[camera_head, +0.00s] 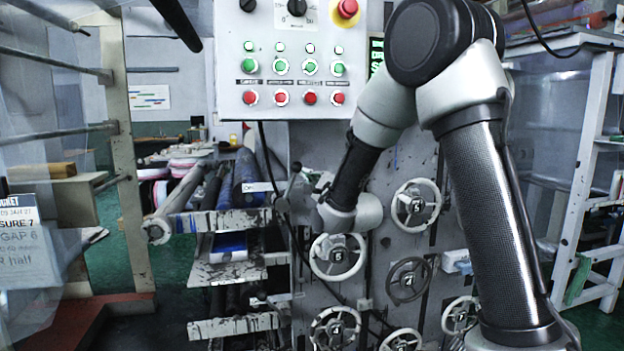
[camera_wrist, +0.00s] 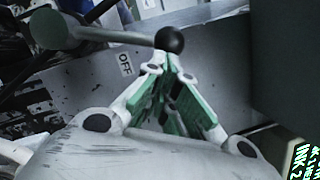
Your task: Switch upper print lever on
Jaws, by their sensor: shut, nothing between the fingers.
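The upper print lever (camera_wrist: 120,38) is a grey rod with a black ball knob (camera_wrist: 169,40) in the wrist view. Its rod runs left from the knob to a round grey hub (camera_wrist: 48,29). An OFF label (camera_wrist: 124,64) is on the panel just below the rod. My gripper (camera_wrist: 172,68) has green-sided fingers that converge, shut and empty, just below the knob. I cannot tell whether the tips touch it. In the head view the knob (camera_head: 297,167) shows small, left of my gripper (camera_head: 322,182). An ON label (camera_head: 257,187) is left of the lever there.
Numbered handwheels (camera_head: 337,257) cover the machine's front below and right of my gripper. A control box (camera_head: 292,68) with green and red buttons hangs above. Rollers on a rack (camera_head: 225,222) stand to the left. A dark cable (camera_head: 268,150) hangs near the lever.

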